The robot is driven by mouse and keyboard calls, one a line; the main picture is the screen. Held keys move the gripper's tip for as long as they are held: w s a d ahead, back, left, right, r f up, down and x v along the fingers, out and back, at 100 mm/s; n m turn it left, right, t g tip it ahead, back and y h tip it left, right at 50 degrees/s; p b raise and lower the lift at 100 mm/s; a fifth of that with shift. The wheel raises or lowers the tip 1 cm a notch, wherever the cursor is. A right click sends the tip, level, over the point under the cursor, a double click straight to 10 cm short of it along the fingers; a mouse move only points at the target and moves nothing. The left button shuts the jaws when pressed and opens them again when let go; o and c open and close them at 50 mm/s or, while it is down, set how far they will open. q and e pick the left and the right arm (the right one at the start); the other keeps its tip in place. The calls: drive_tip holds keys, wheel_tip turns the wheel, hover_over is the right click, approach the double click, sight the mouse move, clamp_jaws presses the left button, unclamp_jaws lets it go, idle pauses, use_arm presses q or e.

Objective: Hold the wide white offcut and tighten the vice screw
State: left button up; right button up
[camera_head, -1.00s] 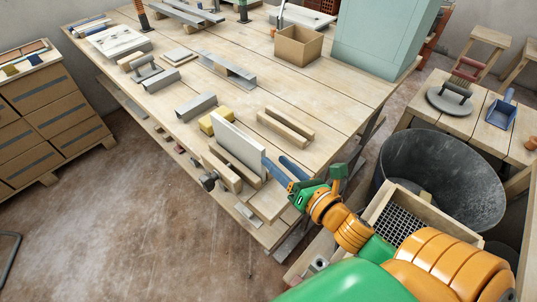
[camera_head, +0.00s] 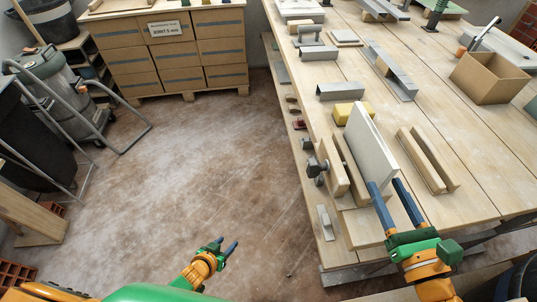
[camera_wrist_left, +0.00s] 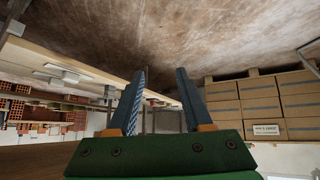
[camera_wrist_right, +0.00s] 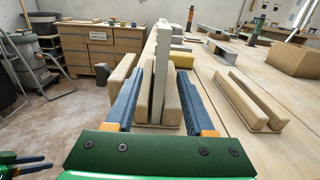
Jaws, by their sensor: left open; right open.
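The wide white offcut (camera_head: 368,140) stands on edge at the bench's near left side, beside the pale wooden vice jaws (camera_head: 334,172). The vice screw, with a dark knob (camera_head: 314,168), sticks out over the bench's left edge. My right gripper (camera_head: 385,182) is open at the offcut's near end. In the right wrist view the offcut (camera_wrist_right: 164,70) appears between the blue fingers (camera_wrist_right: 161,72), with gaps on both sides; I cannot tell how far they overlap it. My left gripper (camera_head: 227,241) is open and empty above the floor, well away from the screw; its fingers (camera_wrist_left: 160,71) frame nothing.
A yellow block (camera_head: 351,111), a grey metal channel (camera_head: 341,91) and a slotted wooden piece (camera_head: 428,160) lie near the offcut. A cardboard box (camera_head: 490,78) stands further right. The floor between is clear.

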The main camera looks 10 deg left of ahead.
sight(374, 164)
use_arm(q)
drive_tip(key=w+d+r+m+t+h, duration=0.1)
drive_tip(key=w+d+r+t+h, duration=0.15)
drive_tip(key=w+r, duration=0.55)
drive_tip(key=w+d+r+t+h, duration=0.2)
drive_tip(key=w+d+r+h, duration=0.15)
drive_tip(key=w+r, duration=0.4)
use_arm(e)
drive_tip(key=x, duration=0.7)
drive_tip(key=shift+w, duration=0.15)
use_arm(q)
drive_tip(key=s+d+r+m+g+h, duration=0.1)
drive_tip(key=d+r+m+g+h, duration=0.1)
drive_tip(key=r+g, duration=0.4)
drive_tip(key=s+d+r+m+g+h, duration=0.2)
drive_tip(key=r+m+g+h, duration=0.2)
drive_tip(key=r, duration=0.8)
drive_tip(key=shift+s+r+g+h, duration=0.2)
drive_tip(key=shift+r+g+h, duration=0.1)
drive_tip(key=shift+g+h, duration=0.75)
use_arm(e)
clamp_jaws()
use_arm(q)
drive_tip(key=shift+d, duration=0.1)
